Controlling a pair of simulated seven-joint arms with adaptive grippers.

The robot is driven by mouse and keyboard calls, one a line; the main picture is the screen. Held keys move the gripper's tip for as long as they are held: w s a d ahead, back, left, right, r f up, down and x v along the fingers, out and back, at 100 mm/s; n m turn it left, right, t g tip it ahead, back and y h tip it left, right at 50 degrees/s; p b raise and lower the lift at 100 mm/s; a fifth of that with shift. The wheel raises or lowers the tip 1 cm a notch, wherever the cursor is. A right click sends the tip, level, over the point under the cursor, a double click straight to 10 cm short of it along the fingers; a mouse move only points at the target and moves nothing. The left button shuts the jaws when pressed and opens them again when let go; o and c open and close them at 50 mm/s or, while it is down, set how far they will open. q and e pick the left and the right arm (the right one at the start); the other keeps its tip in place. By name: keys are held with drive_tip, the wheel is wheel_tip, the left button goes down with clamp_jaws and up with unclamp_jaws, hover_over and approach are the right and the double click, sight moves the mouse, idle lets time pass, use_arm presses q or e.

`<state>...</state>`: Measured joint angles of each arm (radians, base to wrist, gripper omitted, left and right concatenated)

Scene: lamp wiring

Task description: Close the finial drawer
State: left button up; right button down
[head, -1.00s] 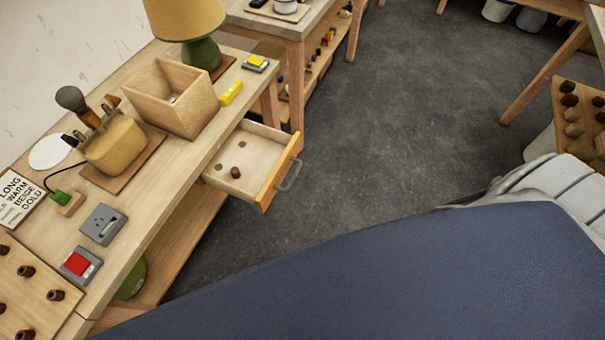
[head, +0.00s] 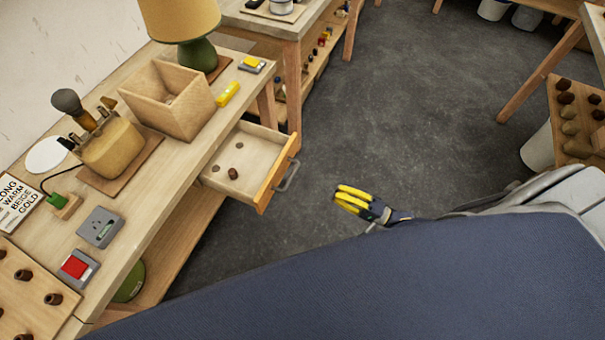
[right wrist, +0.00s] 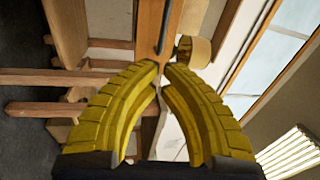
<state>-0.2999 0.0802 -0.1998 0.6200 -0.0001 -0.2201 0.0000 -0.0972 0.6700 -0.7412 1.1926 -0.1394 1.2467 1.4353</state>
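The finial drawer (head: 262,160) stands pulled out from the long workbench in the head view, with a few small dark and grey pieces inside. Its orange-brown front carries a grey bar handle (head: 287,176). My right gripper (head: 339,194) has yellow fingers and is right of the handle, apart from it, over the grey floor. In the right wrist view its fingertips (right wrist: 162,68) are nearly together with nothing held between them. An orange wood face with a dark bar, seemingly the drawer front and handle, shows beyond the tips. My left gripper is not in view.
The workbench holds an open wooden box (head: 168,98), a green lamp (head: 198,54), a yellow piece (head: 228,93), a tool block (head: 112,150) and a red switch (head: 75,266). The floor (head: 390,110) right of the drawer is clear.

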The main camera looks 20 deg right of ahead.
drive_tip(key=x, duration=1.4)
drive_tip(key=shift+r+m, duration=0.2)
drive_tip(key=shift+m, duration=0.2)
